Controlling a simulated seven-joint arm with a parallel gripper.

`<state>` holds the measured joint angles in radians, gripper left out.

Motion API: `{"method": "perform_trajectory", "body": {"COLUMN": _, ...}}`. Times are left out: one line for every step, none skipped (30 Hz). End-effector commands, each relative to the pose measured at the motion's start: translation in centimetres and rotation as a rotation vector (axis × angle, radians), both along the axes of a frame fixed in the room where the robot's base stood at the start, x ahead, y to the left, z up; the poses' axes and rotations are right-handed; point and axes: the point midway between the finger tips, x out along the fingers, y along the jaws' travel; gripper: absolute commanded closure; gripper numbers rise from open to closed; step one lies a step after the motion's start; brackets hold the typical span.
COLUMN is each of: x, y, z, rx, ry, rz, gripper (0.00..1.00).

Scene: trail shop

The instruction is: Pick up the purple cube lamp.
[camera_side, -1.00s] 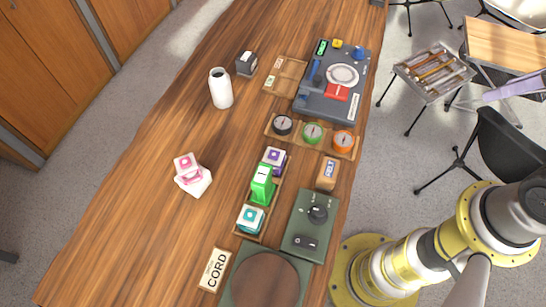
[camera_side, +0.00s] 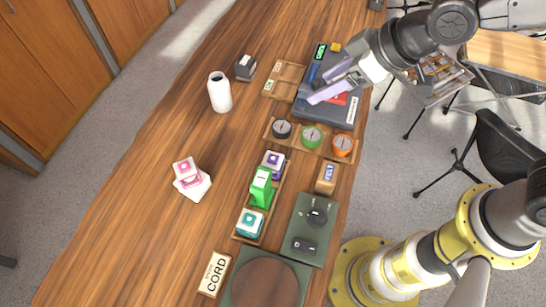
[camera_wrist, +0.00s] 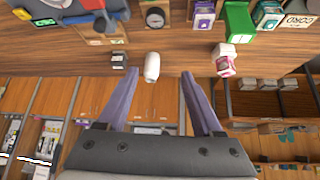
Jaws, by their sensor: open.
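The purple cube lamp (camera_side: 273,162) is a small purple and white block at the far end of a narrow wooden tray (camera_side: 264,222). Directly beside it in that tray stands a taller green lamp (camera_side: 261,188), with a teal cube lamp (camera_side: 250,222) at the near end. In the wrist view the purple cube lamp (camera_wrist: 203,16) shows at the top edge, partly cut off. My gripper (camera_side: 320,86) is open and empty, with lilac fingers, above the grey-blue device at the far right of the bench. It is well apart from the purple lamp.
Three compasses (camera_side: 311,137) sit in a tray between my gripper and the lamps. A white bottle (camera_side: 220,92) and a pink lamp (camera_side: 187,172) stand left; wood between is clear.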

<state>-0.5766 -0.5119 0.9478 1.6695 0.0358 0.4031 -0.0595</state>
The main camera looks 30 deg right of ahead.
Motion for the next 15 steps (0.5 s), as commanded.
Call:
{"method": "perform_trajectory", "body": {"x": -1.1, "y": 2.3, "z": -2.3, "rx": -0.02, "ry": 0.029, "rz": 0.06, "gripper": 0.32}}
{"method": "perform_trajectory", "body": {"x": -1.7, "y": 3.1, "z": -3.3, "rx": -0.03, "ry": 0.044, "rz": 0.085, "gripper": 0.32}}
{"method": "perform_trajectory", "body": {"x": -2.6, "y": 4.0, "z": -4.4, "rx": -0.043, "ry": 0.062, "rz": 0.113, "gripper": 0.32}}
{"method": "perform_trajectory", "body": {"x": -3.1, "y": 4.4, "z": -5.2, "rx": -0.053, "ry": 0.073, "rz": 0.131, "gripper": 0.32}}
{"method": "perform_trajectory", "body": {"x": -3.7, "y": 4.7, "z": -5.7, "rx": -0.061, "ry": 0.082, "rz": 0.146, "gripper": 0.32}}
{"method": "perform_trajectory", "body": {"x": -4.2, "y": 5.1, "z": -6.0, "rx": -0.067, "ry": 0.088, "rz": 0.161, "gripper": 0.32}}
{"method": "perform_trajectory", "body": {"x": -4.5, "y": 5.3, "z": -6.1, "rx": -0.068, "ry": 0.09, "rz": 0.17, "gripper": 0.32}}
{"method": "perform_trajectory", "body": {"x": -4.6, "y": 5.5, "z": -6.2, "rx": -0.069, "ry": 0.09, "rz": 0.176, "gripper": 0.32}}
{"method": "perform_trajectory", "body": {"x": -4.7, "y": 5.7, "z": -6.4, "rx": -0.07, "ry": 0.09, "rz": 0.18, "gripper": 0.32}}
{"method": "perform_trajectory", "body": {"x": -4.7, "y": 5.9, "z": -6.6, "rx": -0.07, "ry": 0.091, "rz": 0.181, "gripper": 0.32}}
{"method": "perform_trajectory", "body": {"x": -4.6, "y": 6.0, "z": -6.9, "rx": -0.072, "ry": 0.092, "rz": 0.182, "gripper": 0.32}}
{"method": "perform_trajectory", "body": {"x": -4.4, "y": 6.2, "z": -7.4, "rx": -0.072, "ry": 0.092, "rz": 0.182, "gripper": 0.32}}
{"method": "perform_trajectory", "body": {"x": -4.2, "y": 6.3, "z": -7.8, "rx": -0.071, "ry": 0.093, "rz": 0.181, "gripper": 0.32}}
{"method": "perform_trajectory", "body": {"x": -4.0, "y": 6.5, "z": -8.4, "rx": -0.072, "ry": 0.094, "rz": 0.181, "gripper": 0.32}}
{"method": "perform_trajectory", "body": {"x": -3.7, "y": 6.7, "z": -9.1, "rx": -0.072, "ry": 0.093, "rz": 0.181, "gripper": 0.32}}
